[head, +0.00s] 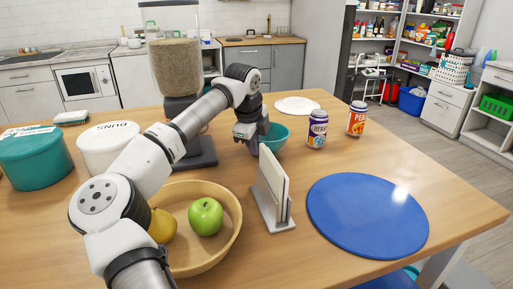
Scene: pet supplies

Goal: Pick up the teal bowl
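The teal bowl (273,138) stands on the wooden table, past the napkin holder and in front of the white plate. My gripper (255,146) points down at the bowl's left side and covers part of its rim. The fingers are small and partly hidden here. I cannot tell whether they are open or shut, or whether they touch the bowl.
A napkin holder (272,190) stands nearer. Two cans (317,130) (356,118) are right of the bowl, and a white plate (297,105) lies behind. A food dispenser (176,68) is left. A fruit bowl (228,240) and a blue round mat (367,215) lie in front.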

